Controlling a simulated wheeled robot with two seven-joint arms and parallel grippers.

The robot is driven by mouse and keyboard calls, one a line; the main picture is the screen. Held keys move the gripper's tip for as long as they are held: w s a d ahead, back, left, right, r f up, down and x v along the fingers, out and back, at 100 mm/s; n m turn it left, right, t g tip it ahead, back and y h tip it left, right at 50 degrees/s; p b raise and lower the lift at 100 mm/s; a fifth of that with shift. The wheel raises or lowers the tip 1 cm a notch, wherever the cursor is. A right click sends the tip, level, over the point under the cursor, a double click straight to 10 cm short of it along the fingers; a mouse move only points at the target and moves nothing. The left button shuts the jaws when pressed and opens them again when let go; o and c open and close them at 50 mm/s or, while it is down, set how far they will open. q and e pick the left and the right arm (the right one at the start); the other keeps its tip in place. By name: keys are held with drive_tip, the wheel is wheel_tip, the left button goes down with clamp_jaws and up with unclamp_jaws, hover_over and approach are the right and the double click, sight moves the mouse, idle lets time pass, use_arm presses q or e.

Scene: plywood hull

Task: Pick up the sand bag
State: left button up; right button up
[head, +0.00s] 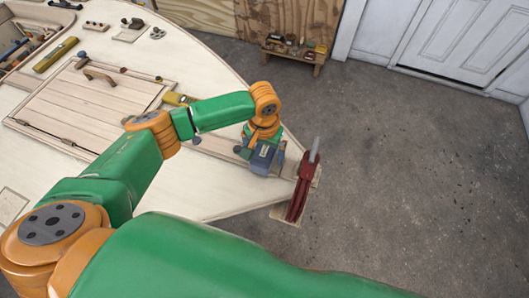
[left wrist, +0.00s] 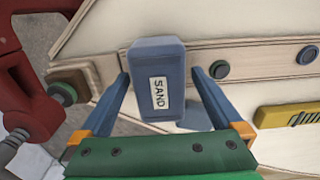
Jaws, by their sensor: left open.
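The sand bag (left wrist: 155,60) is a blue-grey block with a white SAND label. In the left wrist view it stands between the two blue fingers of my left gripper (left wrist: 160,75), which is open. A gap shows between the bag and the right finger; the left finger is close beside the bag. In the head view the bag (head: 264,157) is near the pointed end of the plywood hull (head: 240,192), with my left gripper (head: 257,146) right at it and partly hiding it. My right gripper is not in view.
A red clamp (head: 303,187) stands at the hull's tip, close to the bag. A yellow tool (left wrist: 288,115) lies on the hull nearby. A hatch panel (head: 90,105) with a handle is further left. A small wooden shelf (head: 293,52) stands at the wall; the floor at right is clear.

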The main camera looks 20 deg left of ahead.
use_arm(q)
drive_tip(key=shift+w+f, duration=0.1)
drive_tip(key=shift+w, duration=0.05)
drive_tip(key=c, duration=1.1)
clamp_jaws()
